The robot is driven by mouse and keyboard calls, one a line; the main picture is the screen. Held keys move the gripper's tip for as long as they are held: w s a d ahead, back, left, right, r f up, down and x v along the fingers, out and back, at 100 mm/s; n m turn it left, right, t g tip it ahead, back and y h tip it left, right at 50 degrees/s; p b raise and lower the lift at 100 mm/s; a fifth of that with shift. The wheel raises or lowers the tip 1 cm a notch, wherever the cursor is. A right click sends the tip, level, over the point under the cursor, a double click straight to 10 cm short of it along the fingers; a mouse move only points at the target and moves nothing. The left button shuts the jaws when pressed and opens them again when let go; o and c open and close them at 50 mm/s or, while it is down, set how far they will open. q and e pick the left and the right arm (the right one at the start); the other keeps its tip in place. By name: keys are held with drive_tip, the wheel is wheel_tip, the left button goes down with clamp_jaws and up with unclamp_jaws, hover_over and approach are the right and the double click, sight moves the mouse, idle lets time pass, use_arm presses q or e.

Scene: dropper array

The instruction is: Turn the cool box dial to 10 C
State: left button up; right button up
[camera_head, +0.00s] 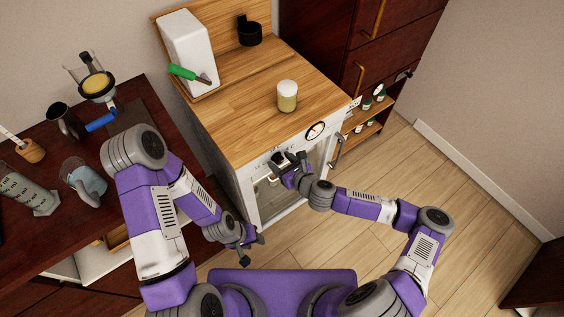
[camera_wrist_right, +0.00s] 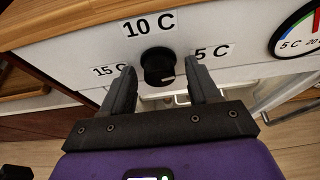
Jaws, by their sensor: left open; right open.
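The cool box (camera_head: 247,197) is a white-fronted cabinet under a wooden top. Its black dial (camera_wrist_right: 158,66) shows in the right wrist view on the white panel. A pale mark on the dial's face sits at its lower right, not at the 10 C label (camera_wrist_right: 149,24) above. The 15 C label (camera_wrist_right: 117,69) is at the left, the 5 C label (camera_wrist_right: 213,53) at the right. My right gripper (camera_wrist_right: 160,77) is open, one finger on each side of the dial; contact cannot be told. In the head view, my right gripper (camera_head: 289,158) hides the dial. My left gripper (camera_head: 247,243) is open and empty, low before the cabinet.
A round temperature gauge (camera_head: 316,130) is right of the dial. A yellowish jar (camera_head: 287,96) stands on the wooden top, with a white dispenser (camera_head: 188,50) behind. A door handle (camera_head: 337,152) is right of my right gripper.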

drive_tip(key=c, duration=0.9)
